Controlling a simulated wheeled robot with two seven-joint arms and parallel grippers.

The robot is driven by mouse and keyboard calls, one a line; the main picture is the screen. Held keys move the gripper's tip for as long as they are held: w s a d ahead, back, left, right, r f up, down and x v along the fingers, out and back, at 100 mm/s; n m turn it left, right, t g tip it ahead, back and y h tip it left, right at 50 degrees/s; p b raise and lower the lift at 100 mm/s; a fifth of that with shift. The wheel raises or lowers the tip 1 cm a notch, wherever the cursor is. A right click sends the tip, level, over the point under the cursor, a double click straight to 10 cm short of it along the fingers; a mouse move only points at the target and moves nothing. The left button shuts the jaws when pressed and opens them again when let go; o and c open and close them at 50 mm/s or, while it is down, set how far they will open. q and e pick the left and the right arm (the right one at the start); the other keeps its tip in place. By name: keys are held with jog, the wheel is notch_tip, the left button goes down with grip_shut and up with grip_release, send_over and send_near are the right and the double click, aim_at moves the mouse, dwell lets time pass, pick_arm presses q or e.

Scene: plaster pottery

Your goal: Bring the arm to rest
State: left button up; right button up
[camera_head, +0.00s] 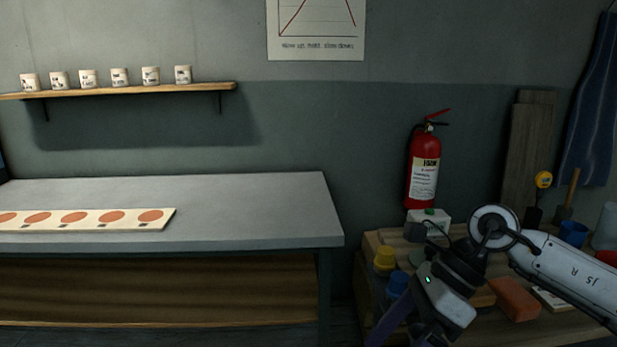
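One of my arms (455,280) comes in from the right edge, over a cluttered wooden bench. It bends at a round joint and its forward end points down toward the bottom edge. Gripper fingers cannot be made out clearly at that end, where dark and purple parts run out of the frame. I cannot see whether it holds anything. My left arm and its gripper do not show.
A grey table (260,210) at left bears a pale board (160,215) with several orange discs. A fire extinguisher (424,170) stands behind.

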jog(key=s+a+r+m+t+y, duration=0.2)
jog(key=a+m+y, duration=0.4)
jog(key=a+y, duration=0.15)
jog(key=s+a+r+m+t+y, duration=0.1)
jog(key=a+r+m+t+y, duration=0.15)
jog(key=a+m+y, duration=0.45)
jog(key=w+d+f+m+t+h, duration=0.2)
jog(key=d+f+m+t+h, duration=0.6)
jog(key=m, duration=0.5)
jog(key=w+d+f+m+t+h, duration=0.2)
jog(key=d+f+m+t+h, duration=0.3)
jog(key=f+m, duration=0.6)
jog(key=s+d+f+m+g+h, duration=0.3)
jog(key=s+f+m, duration=0.2)
jog(key=s+f, duration=0.3)
jog(key=s+d+f+m+g+h, duration=0.3)
jog(key=s+f+m, duration=0.3)
jog(key=s+f, duration=0.3)
jog(key=shift+d+f+m+g, duration=0.3)
jog(key=shift+g, duration=0.15)
